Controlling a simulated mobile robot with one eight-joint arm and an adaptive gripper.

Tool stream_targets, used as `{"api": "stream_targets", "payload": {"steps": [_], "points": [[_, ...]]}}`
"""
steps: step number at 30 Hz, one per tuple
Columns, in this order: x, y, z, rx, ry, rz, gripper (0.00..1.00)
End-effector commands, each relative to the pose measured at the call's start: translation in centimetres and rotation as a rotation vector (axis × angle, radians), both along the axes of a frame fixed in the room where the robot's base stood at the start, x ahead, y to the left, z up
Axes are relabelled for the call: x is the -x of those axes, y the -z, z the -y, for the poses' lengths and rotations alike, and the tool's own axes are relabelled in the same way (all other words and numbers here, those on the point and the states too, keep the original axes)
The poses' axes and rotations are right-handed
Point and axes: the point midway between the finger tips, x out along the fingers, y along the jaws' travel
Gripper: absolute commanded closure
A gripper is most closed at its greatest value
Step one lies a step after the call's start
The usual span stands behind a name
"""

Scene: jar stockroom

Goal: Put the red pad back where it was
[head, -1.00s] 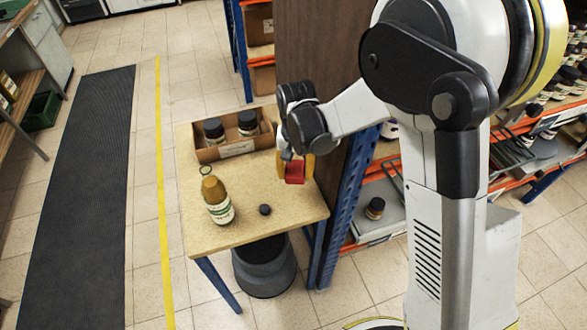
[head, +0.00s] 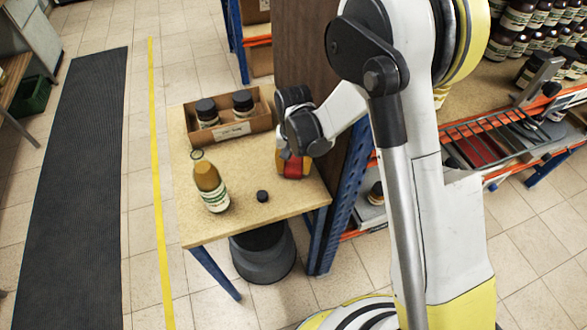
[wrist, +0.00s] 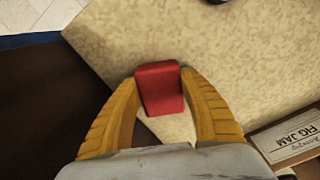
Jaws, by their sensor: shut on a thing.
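The red pad (head: 292,170) is a small red block, held over the right part of the small table (head: 240,225). In the wrist view, the red pad (wrist: 160,88) sits between the two yellow fingers of my gripper (wrist: 160,80), which is shut on it. In the head view, my gripper (head: 294,158) points down beside the brown upright panel, and its dark wrist hides part of the fingers. Pale speckled tabletop shows around the pad in the wrist view. I cannot tell whether the pad touches the table.
On the table are an amber bottle (head: 210,183), a small dark cap (head: 262,196) and a cardboard box (head: 235,131) with two dark-lidded jars. A brown panel (head: 310,60) and blue post (head: 345,205) stand close right. Shelving with jars and a red item (head: 475,146) lies farther right.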

Motion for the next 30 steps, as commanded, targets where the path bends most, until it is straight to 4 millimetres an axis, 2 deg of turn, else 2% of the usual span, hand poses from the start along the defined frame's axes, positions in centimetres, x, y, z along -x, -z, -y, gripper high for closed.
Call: {"api": "stream_targets", "payload": {"steps": [8,9,11,19,23,26,30], "points": [[0.0,0.3,0.0,0.0,0.0,0.0,0.78],[0.0,0.2,0.0,0.0,0.0,0.0,0.46],[0.0,0.2,0.0,0.0,0.0,0.0,0.32],[0.0,0.1,0.0,0.0,0.0,0.0,0.32],[0.0,-0.6,0.0,0.0,0.0,0.0,0.32],[0.0,-2.3,0.0,0.0,0.0,0.0,0.32],[0.1,-5.7,0.0,0.0,0.0,0.0,0.32]]}}
